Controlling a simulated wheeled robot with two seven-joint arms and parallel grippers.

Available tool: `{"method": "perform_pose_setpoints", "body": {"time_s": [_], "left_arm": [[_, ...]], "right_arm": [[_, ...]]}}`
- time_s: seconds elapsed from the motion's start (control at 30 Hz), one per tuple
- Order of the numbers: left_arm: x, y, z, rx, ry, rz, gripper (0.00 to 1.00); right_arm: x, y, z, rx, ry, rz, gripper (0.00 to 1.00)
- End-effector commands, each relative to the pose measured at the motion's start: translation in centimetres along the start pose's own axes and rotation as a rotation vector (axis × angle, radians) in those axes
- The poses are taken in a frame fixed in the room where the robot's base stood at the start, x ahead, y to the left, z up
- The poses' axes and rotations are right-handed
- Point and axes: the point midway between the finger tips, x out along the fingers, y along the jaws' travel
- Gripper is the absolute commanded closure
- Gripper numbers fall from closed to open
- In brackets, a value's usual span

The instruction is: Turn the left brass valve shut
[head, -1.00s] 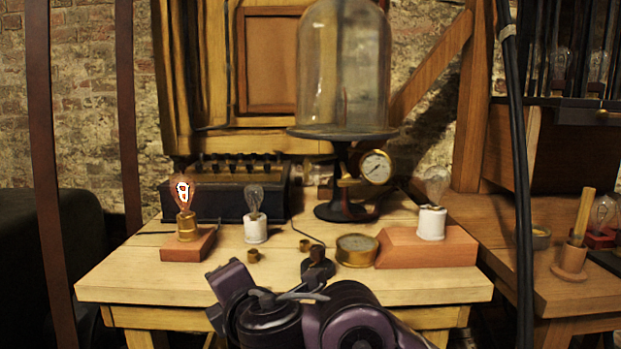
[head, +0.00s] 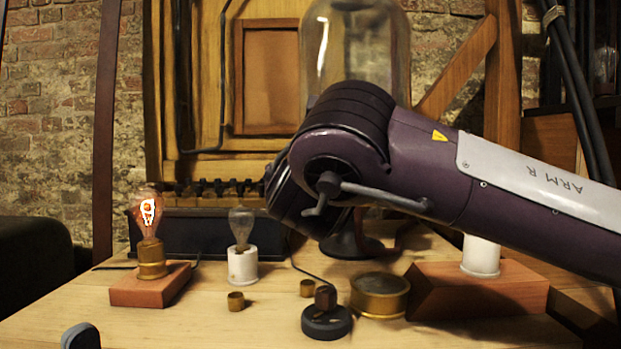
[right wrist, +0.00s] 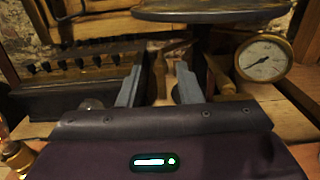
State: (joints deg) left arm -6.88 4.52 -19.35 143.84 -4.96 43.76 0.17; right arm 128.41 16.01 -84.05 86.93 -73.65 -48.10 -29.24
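In the right wrist view, the two grey fingers of my right gripper (right wrist: 158,88) are apart. A slim upright brass-coloured piece (right wrist: 161,77), which looks like the left valve's handle, shows in the gap between them without clear contact. A second brass-coloured piece (right wrist: 229,78), perhaps the right valve, stands to the right of the fingers. In the head view, my right arm crosses in front of the jar stand and hides the valves and my right fingertips. A rounded blue-grey tip (head: 80,336) at the bottom left may be part of my left gripper; its opening does not show.
The glass bell jar (head: 355,60) stands behind my arm. A pressure gauge (right wrist: 263,57) is right of the fingers. A lit bulb (head: 149,215), an unlit bulb (head: 241,228), a round brass box (head: 379,296) and a black knobbed puck (head: 326,322) are on the table.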

Motion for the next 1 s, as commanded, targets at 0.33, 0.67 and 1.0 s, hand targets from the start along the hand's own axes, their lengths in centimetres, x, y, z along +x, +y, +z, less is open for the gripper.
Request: {"method": "perform_pose_setpoints", "body": {"time_s": [0.33, 0.67, 1.0], "left_arm": [[0.2, 0.1, 0.0, 0.002, 0.009, 0.007, 0.64], [0.3, 0.1, -0.1, 0.003, 0.013, 0.009, 0.64], [0.3, 0.1, -0.1, 0.003, 0.012, 0.009, 0.64]], "right_arm": [[5.4, 0.0, -0.1, 0.003, 0.001, -0.001, 0.68], [6.6, 0.1, 0.0, 0.002, -0.001, 0.002, 0.68], [6.6, 0.1, 0.0, 0.002, -0.001, 0.002, 1.0]]}}
